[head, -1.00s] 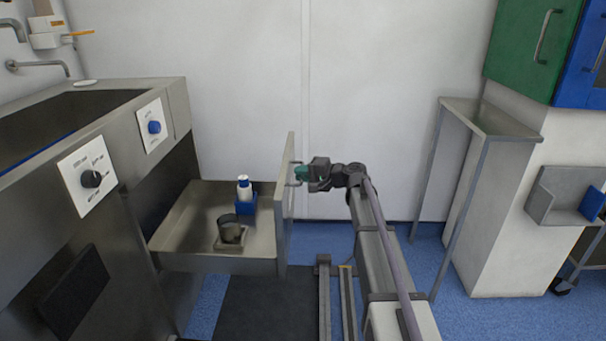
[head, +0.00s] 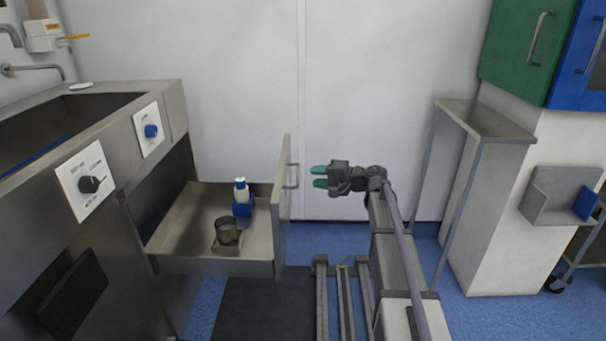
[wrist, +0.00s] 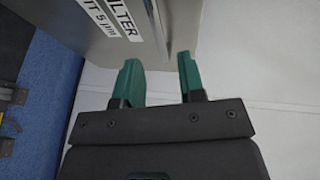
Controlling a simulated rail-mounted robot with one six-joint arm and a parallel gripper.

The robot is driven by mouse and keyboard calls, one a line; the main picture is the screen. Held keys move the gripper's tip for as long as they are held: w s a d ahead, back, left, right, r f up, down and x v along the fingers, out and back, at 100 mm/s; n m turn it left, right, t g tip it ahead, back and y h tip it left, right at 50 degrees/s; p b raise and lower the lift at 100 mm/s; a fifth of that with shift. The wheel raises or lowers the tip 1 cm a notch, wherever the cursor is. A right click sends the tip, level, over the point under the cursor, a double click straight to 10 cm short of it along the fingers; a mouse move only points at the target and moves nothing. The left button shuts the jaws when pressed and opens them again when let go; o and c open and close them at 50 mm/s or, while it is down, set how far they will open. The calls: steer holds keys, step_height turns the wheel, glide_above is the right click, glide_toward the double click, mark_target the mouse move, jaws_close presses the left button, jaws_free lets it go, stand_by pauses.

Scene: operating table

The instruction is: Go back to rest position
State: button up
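My gripper (head: 318,176) is open and empty, with its two green fingers pointing left toward the front of an open drawer (head: 210,267). A small gap separates the fingertips from the drawer's handle (head: 291,175). In the wrist view the gripper (wrist: 160,75) shows both fingers spread apart with nothing between them. The drawer front (wrist: 110,20), with a printed label, fills the top of that view. The drawer holds a white bottle (head: 241,190) in a blue holder (head: 242,208) and a metal cup (head: 227,232).
A steel sink unit (head: 60,230) with knobs stands at the left. A narrow steel side table (head: 485,120) and a white cabinet block (head: 500,220) stand at the right. A white wall lies behind.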

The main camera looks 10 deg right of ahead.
steer(key=v, duration=0.3)
steer(key=shift+s+d, duration=0.25)
steer(key=shift+d, duration=0.05)
steer(key=s+a+f+n+g+h+p, duration=0.1)
steer(key=s+a+f+n+g+h, duration=0.15)
steer(key=s+f, duration=0.4)
steer(key=s+a+f+n+g+h, duration=0.15)
steer(key=s+f+g+h, duration=0.25)
steer(key=s, duration=0.5)
steer(key=s+a+n+g+h+p, duration=0.1)
steer(key=s+a+h, duration=0.1)
steer(key=s, duration=0.3)
steer(key=s+a+f+n+g+h, duration=0.1)
steer(key=s+a+h, duration=0.1)
steer(key=s, duration=0.4)
steer(key=s+a+n+g+h+p, duration=0.1)
steer(key=s+a+h, duration=0.15)
steer(key=s, duration=0.25)
step_height(320, 180, up, 37)
steer(key=w+p, duration=0.1)
steer(key=p, duration=3.6)
steer(key=shift+r+y, duration=0.2)
steer(key=shift+y, duration=0.1)
